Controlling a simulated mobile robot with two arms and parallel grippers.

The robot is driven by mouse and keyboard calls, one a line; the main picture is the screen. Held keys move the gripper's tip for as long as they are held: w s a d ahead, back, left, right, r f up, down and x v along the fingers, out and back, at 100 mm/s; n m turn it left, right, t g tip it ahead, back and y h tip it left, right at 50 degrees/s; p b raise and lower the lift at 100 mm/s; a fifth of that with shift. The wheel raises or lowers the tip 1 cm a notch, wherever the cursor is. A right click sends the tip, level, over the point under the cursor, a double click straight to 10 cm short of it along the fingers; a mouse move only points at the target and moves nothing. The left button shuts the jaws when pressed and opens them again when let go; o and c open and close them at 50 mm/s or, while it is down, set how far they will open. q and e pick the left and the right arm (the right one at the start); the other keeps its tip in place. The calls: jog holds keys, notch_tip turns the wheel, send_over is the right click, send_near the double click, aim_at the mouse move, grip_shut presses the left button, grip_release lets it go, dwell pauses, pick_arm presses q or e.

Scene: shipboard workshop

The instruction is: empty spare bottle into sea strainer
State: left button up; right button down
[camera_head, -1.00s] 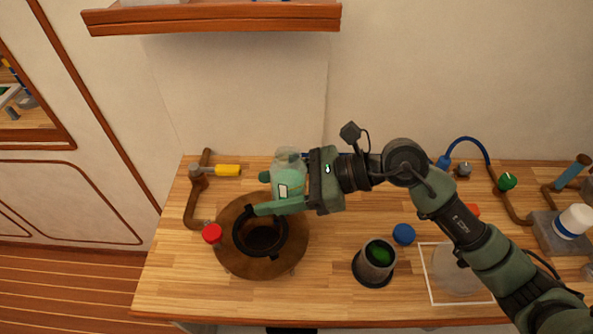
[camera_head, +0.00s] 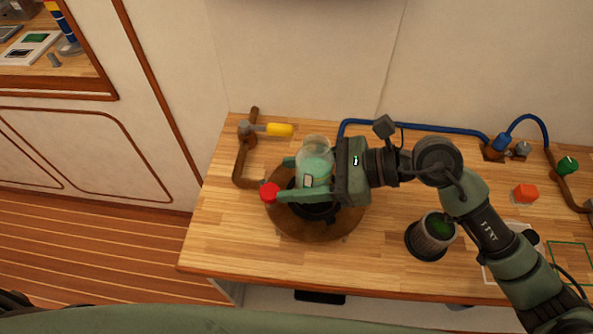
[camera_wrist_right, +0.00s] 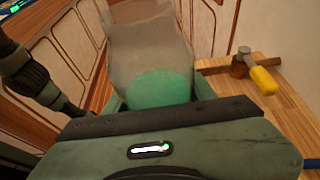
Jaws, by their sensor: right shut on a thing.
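The spare bottle (camera_head: 316,172) is clear, with green liquid in its lower part and a small pale label. My right gripper (camera_head: 287,178) is shut around it, one finger on each side, and holds it roughly upright. The bottle also shows close up in the right wrist view (camera_wrist_right: 150,45). The sea strainer (camera_head: 312,212) is a black round opening on a brown disc. In the head view the bottle and fingers overlap its far part and hide some of it. My left gripper is not in view.
A red knob or cap (camera_head: 269,192) shows at the strainer's left, beside a fingertip. A yellow-handled valve (camera_head: 279,130) on a brown pipe stands behind left. A dark cup (camera_head: 432,238) with green inside stands to the right, a red block (camera_head: 524,193) further right. The bench front is clear.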

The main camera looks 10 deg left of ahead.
jog(key=shift+s+a+r+m+p, duration=0.1)
jog(key=shift+s+r+m+p, duration=0.25)
jog(key=shift+p, duration=0.6)
jog(key=s+m+p, duration=0.1)
jog(key=s+m+g+y+p, duration=0.1)
jog(key=p, duration=0.1)
jog(key=s+m+g+p, duration=0.1)
jog(key=shift+s+a+r+y+p, duration=0.25)
jog(key=shift+a+y+p, duration=0.05)
jog(key=shift+a, duration=0.05)
